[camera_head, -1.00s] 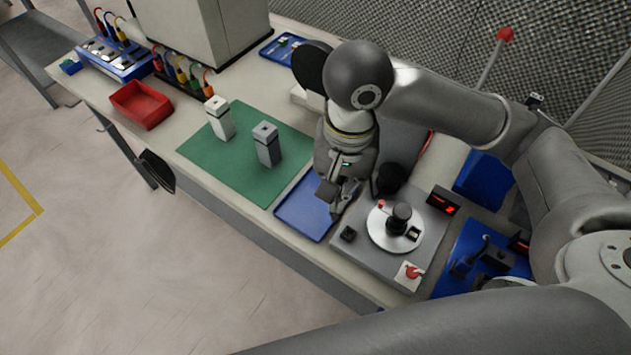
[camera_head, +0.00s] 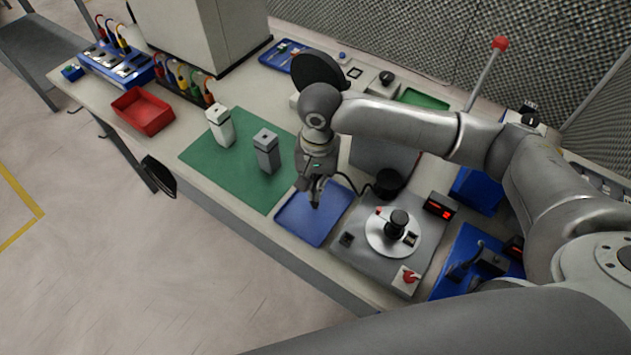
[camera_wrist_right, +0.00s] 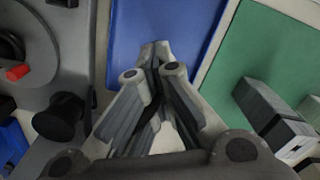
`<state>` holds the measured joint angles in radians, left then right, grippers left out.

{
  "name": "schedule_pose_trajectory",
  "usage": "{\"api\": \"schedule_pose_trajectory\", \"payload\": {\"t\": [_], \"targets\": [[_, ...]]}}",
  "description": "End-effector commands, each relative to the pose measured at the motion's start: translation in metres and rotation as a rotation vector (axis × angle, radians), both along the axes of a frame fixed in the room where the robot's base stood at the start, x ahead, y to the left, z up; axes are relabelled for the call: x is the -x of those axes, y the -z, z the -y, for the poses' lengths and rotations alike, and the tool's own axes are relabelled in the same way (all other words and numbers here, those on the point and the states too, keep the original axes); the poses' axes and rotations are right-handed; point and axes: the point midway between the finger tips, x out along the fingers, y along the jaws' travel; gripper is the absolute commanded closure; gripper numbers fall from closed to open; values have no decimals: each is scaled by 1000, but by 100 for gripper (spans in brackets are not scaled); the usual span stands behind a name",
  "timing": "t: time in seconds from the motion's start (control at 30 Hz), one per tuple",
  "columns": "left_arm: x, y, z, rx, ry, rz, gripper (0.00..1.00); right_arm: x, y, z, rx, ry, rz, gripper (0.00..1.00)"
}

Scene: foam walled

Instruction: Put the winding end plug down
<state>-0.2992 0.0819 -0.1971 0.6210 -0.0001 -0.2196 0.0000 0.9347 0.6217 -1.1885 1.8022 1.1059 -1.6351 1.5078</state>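My right gripper (camera_head: 316,192) is over the blue tray (camera_head: 297,225), pointing down; the tray also shows in the right wrist view (camera_wrist_right: 190,22). In the wrist view the fingers (camera_wrist_right: 157,50) come together with a dark thing, apparently the winding end plug (camera_wrist_right: 154,85), between them. The fingers hide most of it. A black cable (camera_head: 350,181) runs from the black round part (camera_head: 388,184) towards the gripper. I cannot tell whether anything touches the tray. My left gripper is not in view.
The grey winding unit (camera_head: 365,262) with its round plate stands right of the tray. A green mat (camera_head: 225,170) to the left carries a white block (camera_head: 221,127) and a grey block (camera_head: 267,152). A red bin (camera_head: 143,110) stands further left.

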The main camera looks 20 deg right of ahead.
Motion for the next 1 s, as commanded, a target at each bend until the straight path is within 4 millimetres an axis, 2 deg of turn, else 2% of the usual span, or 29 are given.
{"api": "schedule_pose_trajectory", "payload": {"t": [0.4, 0.53, 0.67, 1.0], "targets": [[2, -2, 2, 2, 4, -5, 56, 0, 5, 0, -1, 0, 0, 99], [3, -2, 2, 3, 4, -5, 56, 0, 5, 0, -1, 0, 0, 82], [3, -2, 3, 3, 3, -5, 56, 0, 6, 0, 0, 0, 0, 73], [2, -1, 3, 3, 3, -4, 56, 0, 5, 0, 0, 1, 1, 73]]}}
